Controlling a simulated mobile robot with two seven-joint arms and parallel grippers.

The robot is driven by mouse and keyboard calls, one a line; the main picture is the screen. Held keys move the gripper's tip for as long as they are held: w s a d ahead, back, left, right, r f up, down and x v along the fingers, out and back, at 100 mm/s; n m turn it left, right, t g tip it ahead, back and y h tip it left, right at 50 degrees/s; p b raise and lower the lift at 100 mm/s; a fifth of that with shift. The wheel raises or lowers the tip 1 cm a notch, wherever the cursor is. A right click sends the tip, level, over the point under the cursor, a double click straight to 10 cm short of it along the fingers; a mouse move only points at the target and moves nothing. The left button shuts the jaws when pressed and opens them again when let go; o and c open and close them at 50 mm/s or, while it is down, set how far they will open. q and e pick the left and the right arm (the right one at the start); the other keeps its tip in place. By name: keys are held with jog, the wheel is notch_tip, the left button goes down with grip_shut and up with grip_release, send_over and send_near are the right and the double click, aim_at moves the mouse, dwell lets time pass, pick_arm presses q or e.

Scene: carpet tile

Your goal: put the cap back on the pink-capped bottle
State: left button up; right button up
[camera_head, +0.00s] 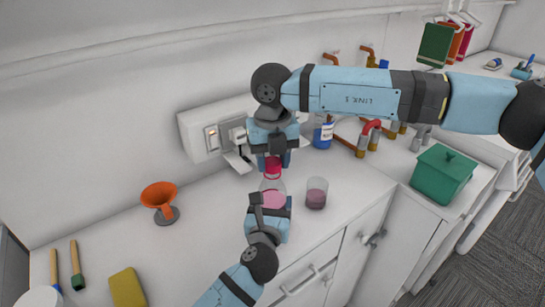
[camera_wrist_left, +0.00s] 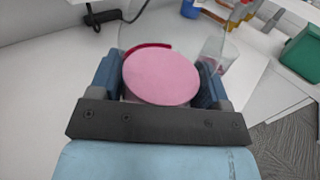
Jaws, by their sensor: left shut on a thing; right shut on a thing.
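The clear bottle (camera_head: 273,186) with pink liquid stands upright on the white counter. My left gripper (camera_head: 270,203) is shut around its body from the front. In the left wrist view, the pink liquid (camera_wrist_left: 160,78) shows as a wide disc between the fingers, with a dark pink curved edge behind it. The deep pink cap (camera_head: 272,168) is held in my right gripper (camera_head: 272,157), which points down from above. The cap is in line with the bottle's top, right at its neck. I cannot tell whether it is seated or only close above. The neck is hidden.
A clear cup (camera_head: 316,193) with purple liquid stands just right of the bottle. A blue bottle (camera_head: 323,134), red-handled taps and a green box (camera_head: 443,172) are at right. A wall socket (camera_head: 212,137) is behind.

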jog(key=shift+f, duration=0.25)
pick_arm(q)
jog(key=c, duration=0.4)
jog(key=shift+c, duration=0.2)
pick_arm(e)
jog(key=m, duration=0.4)
jog(key=shift+m, duration=0.4)
jog(key=m, duration=0.6)
jog(key=shift+a, duration=0.1)
jog(key=m, duration=0.6)
jog(key=shift+w+m, duration=0.1)
jog(key=shift+m, duration=0.2)
jog(key=m, duration=0.3)
jog(key=shift+a+f+m, duration=0.1)
jog(key=shift+f+m, duration=0.05)
jog(key=shift+m, duration=0.95)
